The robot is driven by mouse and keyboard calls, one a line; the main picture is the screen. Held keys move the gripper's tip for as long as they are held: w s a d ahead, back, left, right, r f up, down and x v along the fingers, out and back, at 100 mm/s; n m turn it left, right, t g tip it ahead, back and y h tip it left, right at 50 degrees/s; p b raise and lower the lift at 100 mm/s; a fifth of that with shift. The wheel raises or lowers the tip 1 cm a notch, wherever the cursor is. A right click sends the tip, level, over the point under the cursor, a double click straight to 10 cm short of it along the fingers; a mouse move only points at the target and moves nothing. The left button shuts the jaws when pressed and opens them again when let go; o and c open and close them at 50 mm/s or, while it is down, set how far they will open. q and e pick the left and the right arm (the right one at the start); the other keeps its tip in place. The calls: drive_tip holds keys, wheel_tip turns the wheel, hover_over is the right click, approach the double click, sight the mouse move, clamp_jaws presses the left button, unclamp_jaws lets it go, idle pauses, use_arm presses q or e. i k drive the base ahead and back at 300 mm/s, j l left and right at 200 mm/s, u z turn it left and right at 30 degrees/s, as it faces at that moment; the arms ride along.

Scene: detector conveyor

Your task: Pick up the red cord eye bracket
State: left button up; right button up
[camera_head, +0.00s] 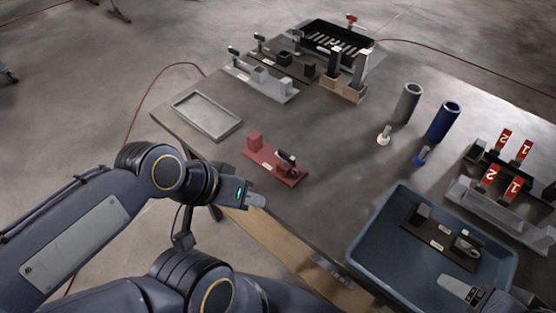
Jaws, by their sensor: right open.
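The red cord eye bracket (273,166) lies flat on the grey table, left of the middle. It has a red base plate with a red block at its left end and a dark upright part with an eye at its right end. My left gripper (257,201) is in front of the bracket, near the table's front edge, apart from it. Its fingers are seen from the side, so I cannot tell whether they are open. My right gripper (457,286) is open, over the front right part of the blue bin.
The blue bin (362,235) holds a dark bracket (438,246). A shallow grey tray (236,127) lies behind the red bracket. Grey (407,103) and blue (442,122) cylinders stand at the right. Fixtures with red number tags (497,180) are further right. The table middle is clear.

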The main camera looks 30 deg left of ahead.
sight(258, 151)
drive_tip(key=j, duration=1.15)
drive_tip(key=i+j, duration=0.1)
drive_tip(key=j, duration=1.1)
